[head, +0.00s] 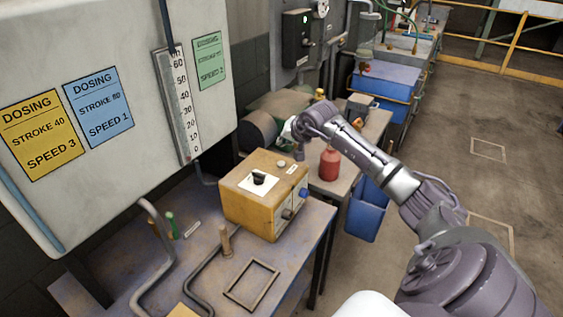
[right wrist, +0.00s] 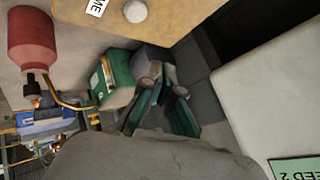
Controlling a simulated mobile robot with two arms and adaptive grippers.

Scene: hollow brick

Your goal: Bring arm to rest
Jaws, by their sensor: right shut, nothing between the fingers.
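My right arm (head: 370,158) reaches in from the lower right of the head view. My right gripper (head: 294,140) is at its far end, small and partly hidden by the wrist. It is shut and empty, behind the yellow control box (head: 262,205) and to the left of the red bottle (head: 329,164). I cannot tell its exact gap to either. In the right wrist view the red bottle (right wrist: 31,40) is at upper left and part of the yellow box (right wrist: 165,18) is at the top. My left gripper is not in view.
The control box stands on a worn bench (head: 190,262) with bent pipes, pegs and a frame. A large pale cabinet (head: 120,110) with dosing signs rises at left. A grey drum (head: 257,130) lies near the gripper. Blue bins (head: 368,205) stand under the side bench; open floor is at right.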

